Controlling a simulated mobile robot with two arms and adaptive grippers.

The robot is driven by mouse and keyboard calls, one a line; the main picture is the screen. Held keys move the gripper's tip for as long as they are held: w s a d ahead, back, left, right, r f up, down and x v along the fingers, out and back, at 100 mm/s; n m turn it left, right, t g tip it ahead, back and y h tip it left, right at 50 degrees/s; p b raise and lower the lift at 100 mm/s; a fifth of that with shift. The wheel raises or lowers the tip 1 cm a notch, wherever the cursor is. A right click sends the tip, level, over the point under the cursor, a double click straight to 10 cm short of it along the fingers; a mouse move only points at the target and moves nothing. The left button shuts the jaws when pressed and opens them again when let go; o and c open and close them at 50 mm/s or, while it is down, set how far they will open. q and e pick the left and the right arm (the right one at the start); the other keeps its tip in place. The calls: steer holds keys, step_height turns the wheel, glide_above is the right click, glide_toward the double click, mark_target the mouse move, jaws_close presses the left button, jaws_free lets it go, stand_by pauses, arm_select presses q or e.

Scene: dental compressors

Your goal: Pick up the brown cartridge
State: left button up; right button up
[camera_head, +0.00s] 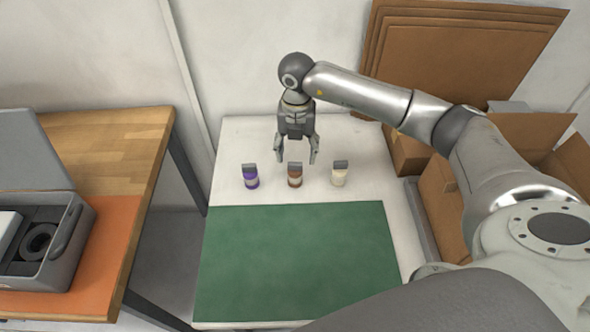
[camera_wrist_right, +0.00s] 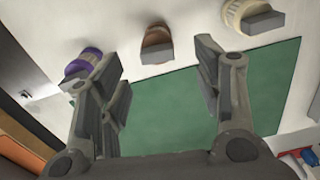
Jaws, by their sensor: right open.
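The brown cartridge (camera_head: 295,180) stands upright on the white table, in the middle of a row of three. A purple cartridge (camera_head: 251,182) stands to its left and a cream cartridge (camera_head: 339,179) to its right. My right gripper (camera_head: 297,158) points down just above the brown cartridge, open and empty, with one finger to each side of it in the picture. In the right wrist view the brown cartridge (camera_wrist_right: 156,46) shows beyond the gap between the open fingers (camera_wrist_right: 165,75). The purple cartridge (camera_wrist_right: 84,64) is partly behind one finger. My left gripper is not in view.
A green mat (camera_head: 297,262) covers the front of the white table (camera_head: 234,150). Cardboard boxes (camera_head: 440,193) stand on the right, with flat cardboard (camera_head: 455,50) behind. A wooden table (camera_head: 128,130) on the left holds an open grey case (camera_head: 55,262).

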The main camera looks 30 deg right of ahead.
mark_target(295, 163)
steer(key=shift+f, duration=0.35)
steer(key=f+p, duration=0.2)
steer(key=f, duration=0.3)
steer(key=shift+a, duration=0.2)
steer(key=shift+f, duration=0.3)
steer(key=shift+c, duration=0.7)
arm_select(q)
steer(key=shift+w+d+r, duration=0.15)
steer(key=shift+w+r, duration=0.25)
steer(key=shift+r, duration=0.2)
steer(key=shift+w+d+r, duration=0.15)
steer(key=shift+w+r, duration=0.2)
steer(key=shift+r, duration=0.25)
arm_select(e)
steer(key=c, duration=1)
steer(key=shift+w+r, duration=0.1)
steer(key=shift+r, duration=0.1)
